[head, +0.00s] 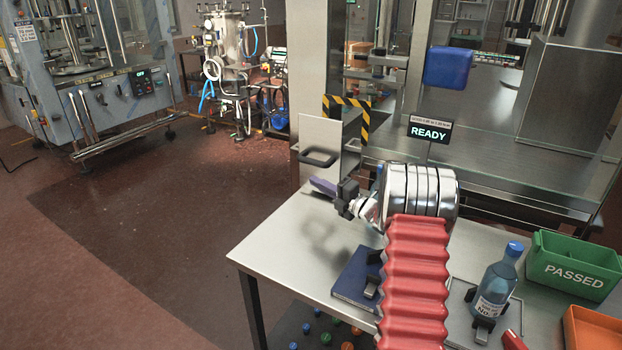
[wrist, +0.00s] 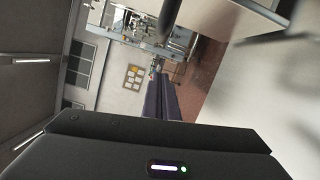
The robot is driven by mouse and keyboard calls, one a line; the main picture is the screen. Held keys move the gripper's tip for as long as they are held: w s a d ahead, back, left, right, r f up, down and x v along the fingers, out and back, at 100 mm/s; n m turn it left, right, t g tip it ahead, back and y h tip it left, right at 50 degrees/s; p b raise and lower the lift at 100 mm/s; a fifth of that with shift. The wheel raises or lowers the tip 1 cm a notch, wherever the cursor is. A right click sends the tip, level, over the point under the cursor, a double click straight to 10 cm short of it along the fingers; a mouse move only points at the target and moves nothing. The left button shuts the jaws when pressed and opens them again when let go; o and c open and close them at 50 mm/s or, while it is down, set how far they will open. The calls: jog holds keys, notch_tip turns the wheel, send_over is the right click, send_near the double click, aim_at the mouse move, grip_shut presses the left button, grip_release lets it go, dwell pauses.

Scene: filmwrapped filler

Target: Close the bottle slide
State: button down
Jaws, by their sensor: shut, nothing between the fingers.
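A steel plate (head: 322,135) with a black bar handle (head: 318,157) stands upright at the far left corner of the steel table, beside a black-and-yellow striped frame; it looks like the bottle slide. How far the slide is open I cannot tell. My gripper (head: 321,186), with purple fingers, is just below the handle in the picture, pointing left. Its fingers are together and empty. In the wrist view the shut fingers (wrist: 161,100) point away from the camera. A dark blurred bar (wrist: 258,20) crosses the top right there, probably the handle. Contact is not visible.
A READY sign (head: 429,132) stands behind my arm. An orange bin (head: 595,330) is at the right edge. The table's left part is clear.

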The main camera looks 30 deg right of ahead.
jog(key=v, duration=0.5)
jog(key=shift+s, duration=0.15)
jog(key=w+a+r+m+g+h, duration=0.1)
jog(key=a+r+m+h, duration=0.15)
jog(key=r, duration=0.25)
jog(key=w+a+r+m+h, duration=0.2)
jog(key=r+m+h, duration=0.1)
jog(key=r+m, duration=0.1)
jog(key=s+a+r+m+g+h, duration=0.3)
jog(key=s+a+r+m, duration=0.3)
jog(key=a, duration=0.1)
jog(key=s+a+f+m+g+y, duration=0.1)
jog(key=s+a+f+m+g, duration=0.1)
jog(key=s+a, duration=0.5)
jog(key=s+a+f+m+g+y, duration=0.1)
jog(key=s+a+f+m+g, duration=0.2)
jog(key=s, duration=1.2)
jog(key=s+a+f+m+g+y, duration=0.1)
jog(key=s+a+m, duration=0.4)
jog(key=s+a, duration=0.6)
jog(key=shift+s+a+f+m+g, duration=0.35)
jog(key=shift+a+f+g, duration=0.4)
jog(key=shift+a+g, duration=0.25)
